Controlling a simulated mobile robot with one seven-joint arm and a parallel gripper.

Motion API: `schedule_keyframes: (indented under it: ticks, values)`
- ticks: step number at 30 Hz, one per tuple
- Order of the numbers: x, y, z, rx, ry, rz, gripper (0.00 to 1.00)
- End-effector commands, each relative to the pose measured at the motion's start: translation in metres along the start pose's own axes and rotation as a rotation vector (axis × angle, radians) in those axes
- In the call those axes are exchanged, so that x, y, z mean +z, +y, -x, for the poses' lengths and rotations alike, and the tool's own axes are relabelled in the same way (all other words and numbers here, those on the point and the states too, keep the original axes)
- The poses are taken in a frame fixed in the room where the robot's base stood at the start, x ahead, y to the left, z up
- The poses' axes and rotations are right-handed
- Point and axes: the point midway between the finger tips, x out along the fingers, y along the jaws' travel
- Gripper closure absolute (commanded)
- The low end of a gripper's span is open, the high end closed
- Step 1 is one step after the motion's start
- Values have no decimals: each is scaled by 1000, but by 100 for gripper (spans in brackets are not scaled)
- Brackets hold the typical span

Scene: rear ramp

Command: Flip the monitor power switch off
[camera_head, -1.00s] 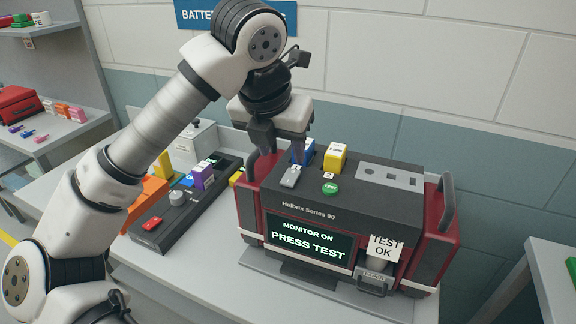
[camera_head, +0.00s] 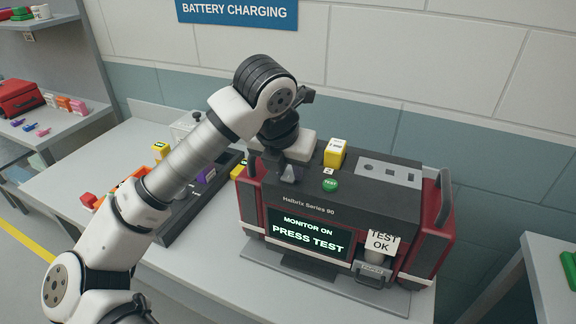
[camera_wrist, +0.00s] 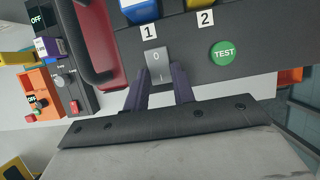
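The monitor (camera_head: 320,200) is a black and red box on the bench. Its screen (camera_head: 308,235) reads "MONITOR ON, PRESS TEST". The power switch is a grey rocker marked 0 and I on the monitor's top, seen in the wrist view (camera_wrist: 158,62) beside label 1. My gripper (camera_head: 288,174) points down at it, and also shows in the wrist view (camera_wrist: 161,80). Its two dark fingers are apart, one on each side of the switch's lower part. I cannot tell whether they touch it. The arm and gripper partly hide the switch in the head view.
A green TEST button (camera_wrist: 224,53) lies right of the switch. Blue (camera_wrist: 140,10) and yellow (camera_head: 335,152) blocks stand behind. A "TEST OK" paper (camera_head: 384,242) sticks out in front. A shelf bench (camera_head: 550,265) stands right.

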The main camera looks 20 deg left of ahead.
Motion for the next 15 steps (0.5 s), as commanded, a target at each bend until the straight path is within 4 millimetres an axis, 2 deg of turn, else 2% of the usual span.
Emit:
schedule_keyframes:
  ticks: [1,4,5,10,15]
  values:
    - [0,0,0,-1,0,0,83]
    - [0,0,0,-1,0,0,96]
    - [0,0,0,-1,0,0,97]
    - [2,0,0,1,47,-1,97]
    - [7,0,0,3,171,-1,97]
